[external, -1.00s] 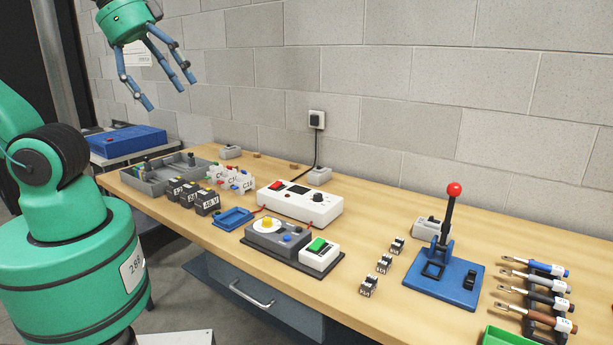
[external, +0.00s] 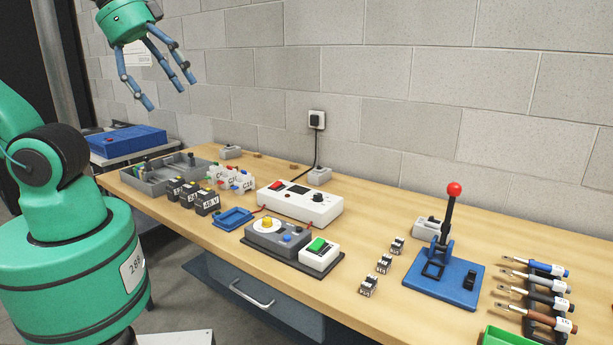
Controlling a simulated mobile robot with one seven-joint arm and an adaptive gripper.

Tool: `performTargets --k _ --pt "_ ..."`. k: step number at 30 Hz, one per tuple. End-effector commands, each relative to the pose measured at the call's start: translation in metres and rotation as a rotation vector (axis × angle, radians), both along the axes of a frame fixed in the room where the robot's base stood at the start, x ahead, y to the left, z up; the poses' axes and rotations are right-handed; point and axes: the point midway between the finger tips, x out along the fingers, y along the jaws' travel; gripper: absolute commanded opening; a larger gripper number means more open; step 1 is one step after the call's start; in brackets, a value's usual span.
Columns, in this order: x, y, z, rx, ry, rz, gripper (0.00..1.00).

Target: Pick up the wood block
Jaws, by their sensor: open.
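Two small brown pieces that look like wood lie flat on the bench near the wall. One brown piece (external: 257,155) is beside a small grey box, and the other brown piece (external: 294,167) is further right, left of the power cable. They are too small to tell which is the wood block. My gripper (external: 169,96) hangs high above the left end of the bench, its blue fingers spread, open and empty. It is well apart from both brown pieces.
A grey tray (external: 165,172), black labelled blocks (external: 193,195) and a white meter box (external: 300,203) stand on the bench (external: 390,205). A blue lever stand (external: 445,280) rises at right, near a row of screwdriver-like tools (external: 537,290). The wall (external: 420,70) is close behind.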

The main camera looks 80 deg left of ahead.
Motion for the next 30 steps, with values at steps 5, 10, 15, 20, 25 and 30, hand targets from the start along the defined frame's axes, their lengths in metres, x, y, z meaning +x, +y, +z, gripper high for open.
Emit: performTargets --k 5,10,15,20,25,30 --pt "0.000 0.000 0.000 0.000 0.000 0.000 0.48" --pt "0.000 0.000 0.000 0.000 0.000 0.000 0.48" --pt "0.001 0.001 0.001 0.001 0.001 0.003 0.48" --pt "0.011 0.008 0.004 0.003 0.012 0.021 0.48" --pt "0.033 0.026 0.009 0.005 0.038 0.066 0.48" --pt "0.067 0.058 0.015 0.008 0.074 0.130 0.48"
